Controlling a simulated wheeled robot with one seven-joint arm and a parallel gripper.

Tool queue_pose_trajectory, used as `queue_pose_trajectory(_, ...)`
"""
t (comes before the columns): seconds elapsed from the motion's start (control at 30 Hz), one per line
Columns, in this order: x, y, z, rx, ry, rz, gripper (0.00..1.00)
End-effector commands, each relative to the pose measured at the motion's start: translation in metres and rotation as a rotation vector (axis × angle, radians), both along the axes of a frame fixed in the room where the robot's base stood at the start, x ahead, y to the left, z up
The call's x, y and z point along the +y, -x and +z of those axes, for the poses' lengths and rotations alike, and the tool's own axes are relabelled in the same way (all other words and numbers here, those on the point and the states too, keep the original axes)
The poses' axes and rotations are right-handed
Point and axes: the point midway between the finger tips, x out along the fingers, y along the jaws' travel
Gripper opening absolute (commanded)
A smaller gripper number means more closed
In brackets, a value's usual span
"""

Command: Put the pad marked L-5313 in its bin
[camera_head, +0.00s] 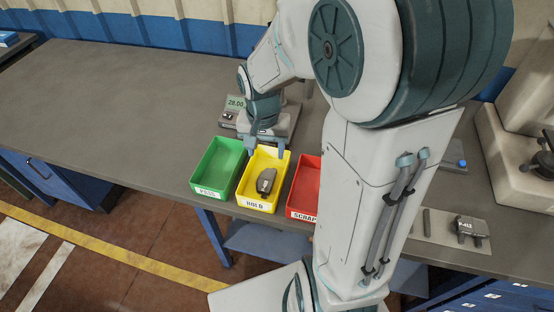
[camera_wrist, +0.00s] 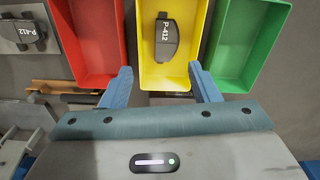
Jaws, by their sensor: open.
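A dark grey pad (camera_head: 266,181) lies in the yellow bin (camera_head: 246,204) labelled HOLD. In the wrist view this pad (camera_wrist: 167,40) reads P-412, not L-5313. No marking L-5313 is readable in either view. My gripper (camera_head: 266,149) is open and empty at the back edge of the yellow bin. In the wrist view the fingers of my gripper (camera_wrist: 160,72) are spread apart, with the pad beyond their tips. The green bin (camera_head: 200,187) stands left of the yellow one, its label too small to read. The red bin (camera_head: 299,213), labelled SCRAP, stands right, partly hidden by my arm.
A scale with a lit display (camera_head: 235,103) stands behind the bins, partly hidden by my arm. At the right, a metal part marked P-412 (camera_head: 467,228) sits on a grey plate (camera_head: 430,238). A pale machine (camera_head: 510,165) stands beyond. The bench's left side is clear.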

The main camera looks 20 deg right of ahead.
Motion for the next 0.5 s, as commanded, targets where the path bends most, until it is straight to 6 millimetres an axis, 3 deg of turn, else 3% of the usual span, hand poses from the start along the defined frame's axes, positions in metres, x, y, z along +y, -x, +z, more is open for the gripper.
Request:
queue_pose_trajectory(0.2,0.001,0.048,0.049,-0.088,0.041,0.206,0.56)
queue_pose_trajectory(0.5,0.002,0.107,0.081,-0.186,0.047,0.445,0.56)
